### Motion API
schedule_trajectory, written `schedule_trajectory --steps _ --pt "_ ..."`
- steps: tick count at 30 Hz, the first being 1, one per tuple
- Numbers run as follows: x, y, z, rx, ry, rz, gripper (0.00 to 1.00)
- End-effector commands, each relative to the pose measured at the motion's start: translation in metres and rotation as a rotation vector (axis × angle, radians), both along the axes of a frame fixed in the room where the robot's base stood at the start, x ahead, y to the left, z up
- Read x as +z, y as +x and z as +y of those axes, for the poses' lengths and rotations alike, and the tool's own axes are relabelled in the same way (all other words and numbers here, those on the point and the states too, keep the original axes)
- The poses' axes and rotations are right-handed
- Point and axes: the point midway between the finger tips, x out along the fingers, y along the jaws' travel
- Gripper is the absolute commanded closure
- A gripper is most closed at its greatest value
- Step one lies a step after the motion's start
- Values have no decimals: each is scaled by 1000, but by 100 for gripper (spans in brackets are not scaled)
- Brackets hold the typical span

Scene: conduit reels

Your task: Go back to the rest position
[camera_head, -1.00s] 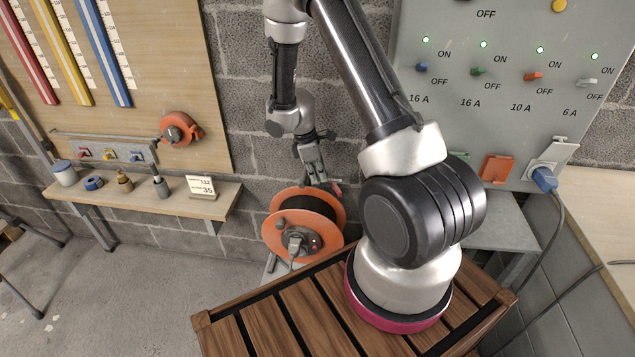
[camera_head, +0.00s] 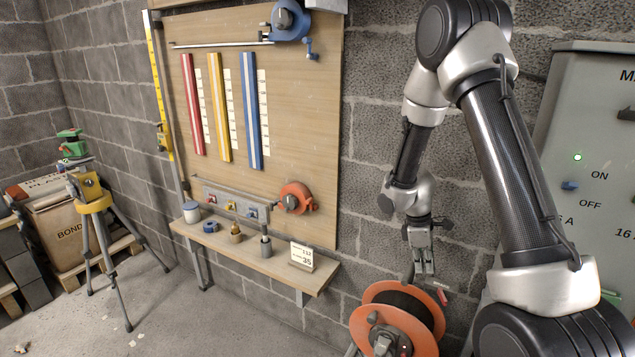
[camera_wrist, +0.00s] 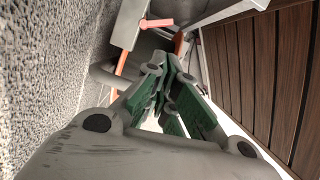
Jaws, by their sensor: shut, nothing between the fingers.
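My gripper (camera_head: 424,268) points down just above the orange cable reel (camera_head: 432,310) in the head view, close to the block wall. Its fingers are together with nothing between them. The reel stands upright, with dark cable between its orange flanges, and its lower part is cut off by the frame edge. In the wrist view my gripper (camera_wrist: 168,92) shows its green-padded fingers closed together. An orange-red handle (camera_wrist: 155,22) lies beyond the fingertips there. My arm is bent, with its elbow high in the head view.
A narrow wooden shelf (camera_head: 316,284) with small items and a number card is fixed to the wall left of the reel. A grey switch panel (camera_head: 592,130) stands at the right behind my arm. A yellow-topped tripod (camera_head: 95,205) stands far left. Open floor lies in front of the shelf.

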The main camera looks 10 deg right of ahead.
Motion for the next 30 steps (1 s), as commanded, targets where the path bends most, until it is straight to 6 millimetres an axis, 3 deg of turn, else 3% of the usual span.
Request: schedule_trajectory --steps 4,5,13,21,30 --pt "2 -42 -5 -207 -54 81 100" --pt "11 -52 -6 -264 -67 90 100" --pt "106 -103 0 -619 -86 21 100" --pt "205 -158 15 -890 16 -139 100" --pt "279 -212 29 -999 221 -386 100"
